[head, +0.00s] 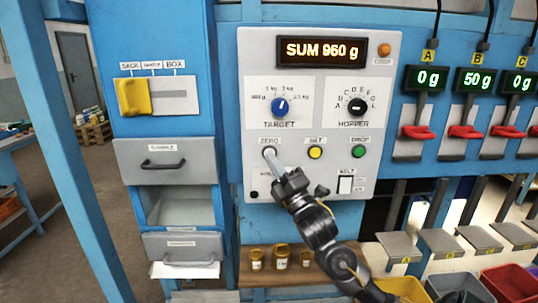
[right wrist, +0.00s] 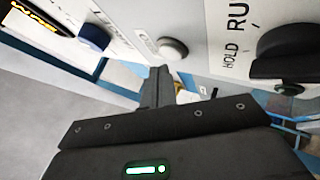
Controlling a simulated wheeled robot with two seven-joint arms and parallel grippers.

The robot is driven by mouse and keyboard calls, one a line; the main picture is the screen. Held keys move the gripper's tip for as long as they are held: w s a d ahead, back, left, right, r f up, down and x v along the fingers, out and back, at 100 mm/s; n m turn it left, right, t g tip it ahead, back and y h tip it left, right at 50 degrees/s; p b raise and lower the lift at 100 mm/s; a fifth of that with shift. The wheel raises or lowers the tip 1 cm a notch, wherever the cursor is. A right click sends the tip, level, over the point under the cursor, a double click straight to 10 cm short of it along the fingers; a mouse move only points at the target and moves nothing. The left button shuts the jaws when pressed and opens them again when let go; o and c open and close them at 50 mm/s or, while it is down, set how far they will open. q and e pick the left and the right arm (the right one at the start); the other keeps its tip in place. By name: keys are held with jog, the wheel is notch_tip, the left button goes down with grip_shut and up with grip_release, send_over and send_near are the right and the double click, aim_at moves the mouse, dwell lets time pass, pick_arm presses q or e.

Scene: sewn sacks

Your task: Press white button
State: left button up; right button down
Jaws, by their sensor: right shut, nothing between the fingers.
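The white button (head: 269,152) sits under the ZERO label on the grey control panel (head: 255,100). It also shows in the right wrist view (right wrist: 173,49) as a round pale cap. My right gripper (head: 277,163) is shut and empty, with its fingertips just below the button in the head view. In the right wrist view the fingertips (right wrist: 158,76) point at the panel close beside the cap. I cannot tell whether they touch it. My left gripper is in neither view.
A yellow button (head: 315,152) and a green button (head: 358,151) lie to the right. Above are a blue TARGET knob (head: 280,107) and a black HOPPER knob (head: 357,106). The display (head: 322,50) reads SUM 960 g.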

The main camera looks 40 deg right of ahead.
jog(key=shift+w+d, duration=0.1)
jog(key=shift+w, duration=0.05)
dwell(0.7)
jog(key=shift+w+d, duration=0.15)
jog(key=shift+w+d, duration=0.25)
jog(key=shift+w, duration=0.05)
dwell(0.9)
jog(key=shift+s+a, duration=0.5)
jog(key=shift+s, duration=0.15)
dwell(0.3)
jog(key=s+a, duration=0.1)
jog(key=s, duration=0.1)
jog(key=s+a+p, duration=0.1)
jog(key=s+a, duration=0.1)
dwell(0.4)
dwell(0.6)
